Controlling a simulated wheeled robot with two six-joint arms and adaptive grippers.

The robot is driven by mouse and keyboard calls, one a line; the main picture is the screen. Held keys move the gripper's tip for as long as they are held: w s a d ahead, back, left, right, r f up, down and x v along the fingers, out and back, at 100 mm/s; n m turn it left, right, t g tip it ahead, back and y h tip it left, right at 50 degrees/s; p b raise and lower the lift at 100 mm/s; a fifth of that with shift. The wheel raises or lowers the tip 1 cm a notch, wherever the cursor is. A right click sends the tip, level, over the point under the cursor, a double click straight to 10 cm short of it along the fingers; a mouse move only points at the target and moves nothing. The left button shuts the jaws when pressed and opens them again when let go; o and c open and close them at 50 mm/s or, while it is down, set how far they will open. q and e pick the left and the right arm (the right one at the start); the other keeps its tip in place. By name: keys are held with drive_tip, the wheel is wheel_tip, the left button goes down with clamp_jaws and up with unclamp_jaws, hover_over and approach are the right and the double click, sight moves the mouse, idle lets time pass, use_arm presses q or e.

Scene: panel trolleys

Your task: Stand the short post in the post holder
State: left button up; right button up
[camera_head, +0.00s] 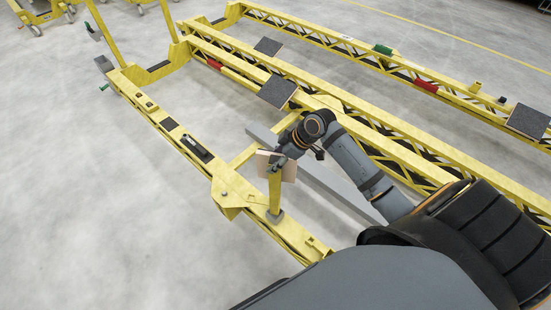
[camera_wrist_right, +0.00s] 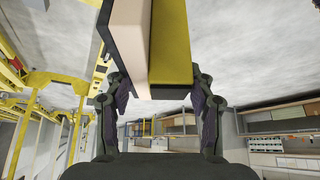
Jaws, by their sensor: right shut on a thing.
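The short post (camera_head: 275,195) is yellow, with a pale wood-edged pad (camera_head: 289,168) at its upper end. In the head view it stands about upright over the near yellow rail. Its lower end meets a small grey collar (camera_head: 274,216) on that rail, apparently at the post holder; I cannot tell how deep it sits. My right gripper (camera_head: 278,160) is shut on the post near its top. In the right wrist view the gripper (camera_wrist_right: 162,98) has a finger on each side of the yellow post (camera_wrist_right: 171,45) and pale pad (camera_wrist_right: 128,30). My left gripper is not in view.
The yellow trolley frame's near rail (camera_head: 150,106) runs from upper left to lower centre. A long truss beam (camera_head: 330,100) with dark pads (camera_head: 277,91) lies behind my right arm. A second truss (camera_head: 450,95) is beyond it. Open grey floor (camera_head: 70,200) lies at left.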

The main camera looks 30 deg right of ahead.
drive_tip(key=shift+r, duration=0.1)
drive_tip(key=shift+f, duration=0.4)
idle(0.4)
drive_tip(key=shift+r, duration=0.1)
drive_tip(key=shift+r+p, duration=0.4)
drive_tip(key=shift+p, duration=0.2)
drive_tip(key=shift+w, duration=0.1)
idle(0.6)
drive_tip(key=shift+p, duration=0.8)
idle(0.5)
drive_tip(key=shift+f+b, duration=0.3)
drive_tip(key=shift+f, duration=0.2)
idle(0.3)
drive_tip(key=shift+r, duration=0.15)
